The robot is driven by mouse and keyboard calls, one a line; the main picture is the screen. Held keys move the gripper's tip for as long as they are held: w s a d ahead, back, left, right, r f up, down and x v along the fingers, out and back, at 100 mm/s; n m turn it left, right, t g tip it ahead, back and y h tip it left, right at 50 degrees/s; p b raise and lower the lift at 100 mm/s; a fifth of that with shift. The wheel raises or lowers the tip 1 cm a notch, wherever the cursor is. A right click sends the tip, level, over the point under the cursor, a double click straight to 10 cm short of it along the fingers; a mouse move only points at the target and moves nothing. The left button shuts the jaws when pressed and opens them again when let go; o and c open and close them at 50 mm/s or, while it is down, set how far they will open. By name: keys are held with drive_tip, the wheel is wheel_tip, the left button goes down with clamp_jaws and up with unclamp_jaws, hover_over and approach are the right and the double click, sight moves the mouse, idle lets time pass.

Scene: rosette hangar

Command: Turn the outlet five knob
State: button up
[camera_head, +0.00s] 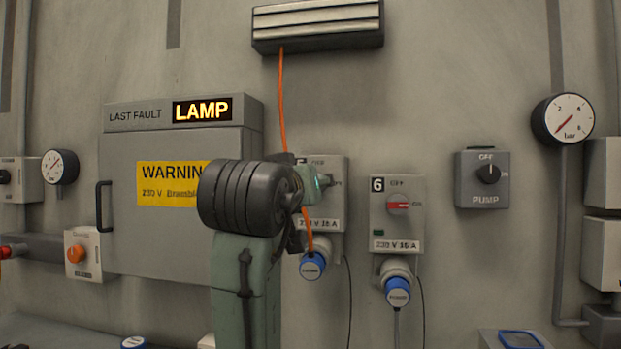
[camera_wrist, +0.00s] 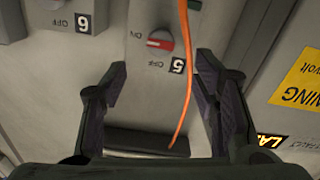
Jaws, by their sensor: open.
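The outlet five knob (camera_wrist: 160,44) is red on a grey box marked 5 (camera_wrist: 140,95), near the top middle of the wrist view. That view is upside down. The knob's handle lies sideways, its pale mark toward ON. My gripper (camera_wrist: 160,75) is open and empty; its two dark fingers spread either side of the box, with the knob beyond their tips. An orange cable (camera_wrist: 187,85) passes in front of the box beside the right finger. In the head view, my wrist and gripper hide the knob and part of box five (camera_head: 338,165).
Outlet six (camera_head: 397,240) with its red knob stands to the right, then a pump switch (camera_head: 483,195) and a gauge (camera_head: 563,118). A grey cabinet (camera_head: 125,250) reading LAMP stands left. The orange cable (camera_head: 281,100) hangs from a vent-like fixture (camera_head: 318,40) to a blue plug (camera_head: 312,265).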

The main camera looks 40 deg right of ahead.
drive_tip(key=p+x, duration=0.2)
drive_tip(key=x, duration=0.7)
drive_tip(key=shift+p, duration=0.35)
drive_tip(key=shift+c, duration=0.3)
drive_tip(key=c, duration=1.1)
